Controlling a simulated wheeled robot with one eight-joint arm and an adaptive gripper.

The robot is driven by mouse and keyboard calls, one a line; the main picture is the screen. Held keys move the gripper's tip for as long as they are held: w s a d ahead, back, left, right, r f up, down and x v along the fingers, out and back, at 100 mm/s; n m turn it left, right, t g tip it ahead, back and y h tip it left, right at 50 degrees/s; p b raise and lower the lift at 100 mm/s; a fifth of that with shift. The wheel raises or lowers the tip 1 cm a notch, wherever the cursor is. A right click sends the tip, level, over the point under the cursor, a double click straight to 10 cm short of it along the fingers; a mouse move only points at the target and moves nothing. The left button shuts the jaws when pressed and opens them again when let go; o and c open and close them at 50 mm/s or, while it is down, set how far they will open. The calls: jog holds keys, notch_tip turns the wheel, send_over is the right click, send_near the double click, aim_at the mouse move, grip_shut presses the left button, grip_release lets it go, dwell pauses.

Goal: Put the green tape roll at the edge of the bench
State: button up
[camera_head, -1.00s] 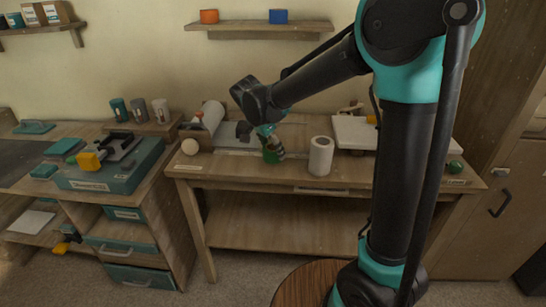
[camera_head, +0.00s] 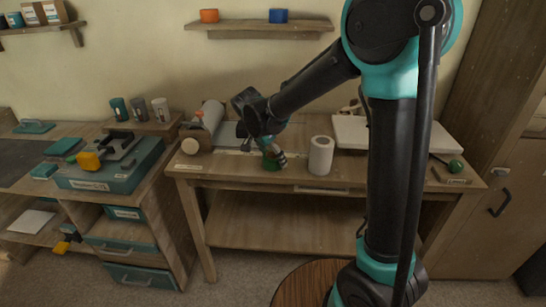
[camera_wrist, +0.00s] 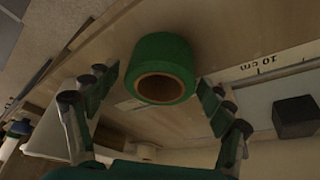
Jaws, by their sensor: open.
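The green tape roll (camera_head: 268,163) sits on the wooden workbench (camera_head: 240,179), near its front edge. In the wrist view the roll (camera_wrist: 165,52) is in the middle, with its brown-lined hole facing me. My gripper (camera_head: 281,155) is over the roll, just to its right in the head view. In the wrist view my gripper (camera_wrist: 160,86) is open, with one finger on each side of the roll and visible gaps between. The gripper hides part of the roll in the head view.
A white roll (camera_head: 320,156) stands right of the gripper. A ruler strip (camera_wrist: 270,62) and a dark block (camera_wrist: 294,117) lie on the bench.

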jog(key=v, duration=1.2)
jog(key=s+d+f+n+y, duration=0.15)
jog(key=d+f, duration=0.25)
jog(key=d, duration=0.4)
jog(key=s+d+f+n, duration=0.2)
jog(key=d+f, duration=0.1)
jog(key=d, duration=0.4)
jog(key=s+d+f+n+t+y, duration=0.1)
jog(key=s+d+f+n, duration=0.5)
jog(key=s+d+f, duration=0.4)
jog(key=s+d, duration=0.1)
jog(key=s, duration=0.1)
jog(key=shift+s+d+f+y, duration=0.25)
jog(key=shift+s+d+y, duration=0.1)
jog(key=shift+d, duration=0.05)
